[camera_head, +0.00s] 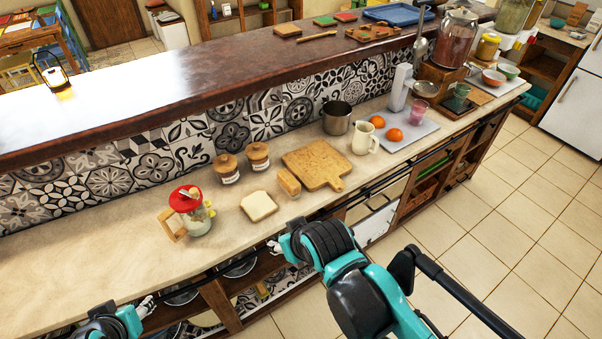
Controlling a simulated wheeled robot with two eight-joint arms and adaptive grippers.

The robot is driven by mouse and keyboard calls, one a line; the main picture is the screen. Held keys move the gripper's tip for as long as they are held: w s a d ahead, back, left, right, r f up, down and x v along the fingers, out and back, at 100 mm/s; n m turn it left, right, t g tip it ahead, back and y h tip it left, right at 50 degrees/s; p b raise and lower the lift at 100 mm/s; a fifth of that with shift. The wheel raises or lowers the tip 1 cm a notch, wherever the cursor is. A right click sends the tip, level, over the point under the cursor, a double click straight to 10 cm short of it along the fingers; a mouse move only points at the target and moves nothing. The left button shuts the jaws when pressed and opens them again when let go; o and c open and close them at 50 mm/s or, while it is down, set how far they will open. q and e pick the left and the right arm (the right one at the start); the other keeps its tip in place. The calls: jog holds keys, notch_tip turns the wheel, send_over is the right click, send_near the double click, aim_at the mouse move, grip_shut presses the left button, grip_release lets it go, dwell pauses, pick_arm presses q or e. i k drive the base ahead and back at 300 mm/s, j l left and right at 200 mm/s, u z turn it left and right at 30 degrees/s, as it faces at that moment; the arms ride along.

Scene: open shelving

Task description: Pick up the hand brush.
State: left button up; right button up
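I cannot pick out the hand brush for certain. A small tan block-like thing (289,183) lies on the lower counter between a slice of bread (259,206) and a wooden cutting board (317,165); it is too small to tell whether it is a brush. My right gripper (274,246) is at the counter's front edge, in front of the bread, apart from the tan thing. My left gripper (147,305) is low at the left, by the front of the shelving. Both grippers' fingers are too small to read, and I see nothing held.
A red-lidded glass jar (197,212), two lidded jars (227,169), a metal pot (337,118), a cream pitcher (365,138) and a tray (414,137) with oranges stand on the lower counter (90,265). A raised dark bar top (200,75) runs behind. The counter's left end is clear.

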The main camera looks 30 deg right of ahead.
aim_at(290, 184)
jog(key=i+l, duration=0.15)
jog(key=l, duration=0.2)
jog(key=i+l, duration=0.15)
jog(key=l, duration=0.2)
jog(key=i+l+u, duration=0.1)
jog(key=l, duration=0.25)
jog(key=i+l, duration=0.15)
jog(key=l, duration=0.2)
jog(key=i+l, duration=0.15)
jog(key=l, duration=0.2)
